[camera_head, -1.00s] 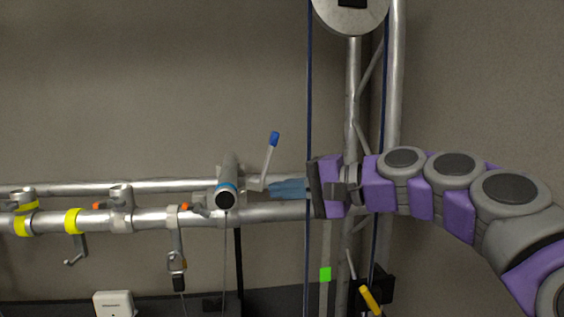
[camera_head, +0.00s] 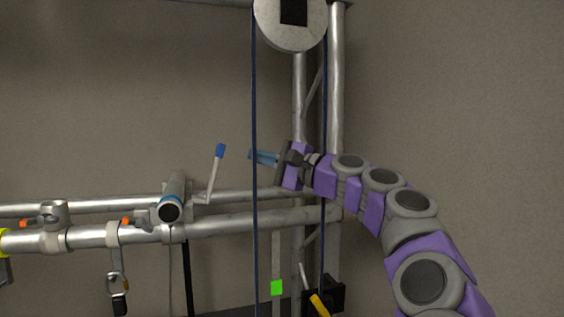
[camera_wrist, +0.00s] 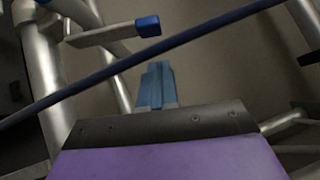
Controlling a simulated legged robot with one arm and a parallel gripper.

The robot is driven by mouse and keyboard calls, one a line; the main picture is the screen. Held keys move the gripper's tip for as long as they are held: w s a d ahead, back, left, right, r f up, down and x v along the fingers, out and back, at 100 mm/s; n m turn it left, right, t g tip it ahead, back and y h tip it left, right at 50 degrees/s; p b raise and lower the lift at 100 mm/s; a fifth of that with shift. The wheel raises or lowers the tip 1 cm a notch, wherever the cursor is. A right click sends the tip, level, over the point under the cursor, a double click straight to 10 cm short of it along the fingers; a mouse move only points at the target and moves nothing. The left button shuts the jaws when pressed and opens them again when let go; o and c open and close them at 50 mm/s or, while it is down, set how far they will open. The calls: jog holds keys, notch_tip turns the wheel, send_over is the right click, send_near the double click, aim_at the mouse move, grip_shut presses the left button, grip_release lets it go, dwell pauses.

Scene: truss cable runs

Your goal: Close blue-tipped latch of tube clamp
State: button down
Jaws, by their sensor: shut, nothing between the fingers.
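The latch is a thin grey lever with a blue tip (camera_head: 220,151). It stands up, tilted slightly right, from the clamp by the short tube (camera_head: 174,190) on the truss. In the wrist view the blue tip (camera_wrist: 148,26) is at the upper middle, with its grey lever (camera_wrist: 100,36) running left. My gripper (camera_head: 252,156), with blue fingers, is shut and empty, to the right of the tip and apart from it. In the wrist view my gripper (camera_wrist: 157,70) points up the picture, below and slightly right of the tip. The clamp body is partly hidden behind the tube.
A dark blue cable (camera_head: 254,100) runs down from a round pulley (camera_head: 290,28), near my fingers; it also crosses the wrist view (camera_wrist: 100,82). Horizontal truss tubes (camera_head: 250,223) run below. A hanging strap with a green marker (camera_head: 277,288) is below my gripper.

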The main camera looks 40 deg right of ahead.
jog(key=a, duration=0.1)
jog(key=w+a, duration=0.1)
jog(key=w+a+r, duration=0.1)
jog(key=shift+a+r, duration=0.1)
jog(key=shift+a, duration=0.3)
jog(key=shift+r, duration=0.1)
